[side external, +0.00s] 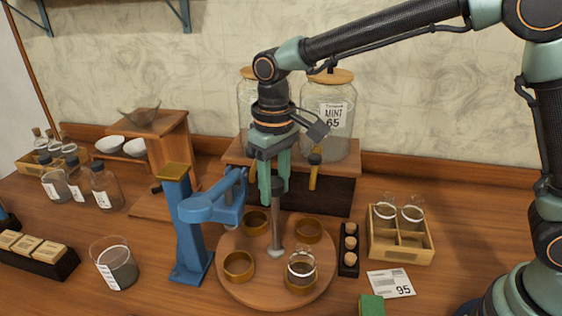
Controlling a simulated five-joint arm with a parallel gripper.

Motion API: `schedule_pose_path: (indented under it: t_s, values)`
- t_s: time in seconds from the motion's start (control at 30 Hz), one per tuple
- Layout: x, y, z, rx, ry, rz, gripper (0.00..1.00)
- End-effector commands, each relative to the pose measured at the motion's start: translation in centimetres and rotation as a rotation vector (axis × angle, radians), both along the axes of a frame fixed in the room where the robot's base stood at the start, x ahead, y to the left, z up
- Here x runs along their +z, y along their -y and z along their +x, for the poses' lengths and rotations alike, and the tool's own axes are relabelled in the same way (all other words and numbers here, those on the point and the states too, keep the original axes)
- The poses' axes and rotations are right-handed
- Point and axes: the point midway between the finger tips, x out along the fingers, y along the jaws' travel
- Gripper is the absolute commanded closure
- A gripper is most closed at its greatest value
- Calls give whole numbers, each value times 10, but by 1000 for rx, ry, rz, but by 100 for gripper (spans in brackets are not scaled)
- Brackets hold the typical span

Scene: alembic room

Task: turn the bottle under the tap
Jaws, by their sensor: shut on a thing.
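A round wooden turntable (268,294) stands on the bench with several brass-coloured ring holders on it. A grey post (278,225) rises from its middle. A small clear glass bottle (301,268) stands upright in the front right ring; the other rings look empty. My gripper (273,192) points down and is shut on the top of the post, behind and left of the bottle.
A blue clamp-like stand (190,230) stands close to the turntable's left. A wooden crate with two glass bottles (400,249) and a dark rack of corks (348,268) are at the right. A glass beaker (117,268) stands at left.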

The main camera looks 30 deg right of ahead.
Motion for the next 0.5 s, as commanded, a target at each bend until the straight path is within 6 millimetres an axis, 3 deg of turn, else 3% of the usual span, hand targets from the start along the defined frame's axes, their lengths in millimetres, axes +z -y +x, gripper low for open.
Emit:
schedule_pose_path:
  t_s: [0.17, 0.5]
  values:
    - [0, 0, 0, 91, 0, 0, 100]
    - [0, 0, 0, 483, 0, 0, 100]
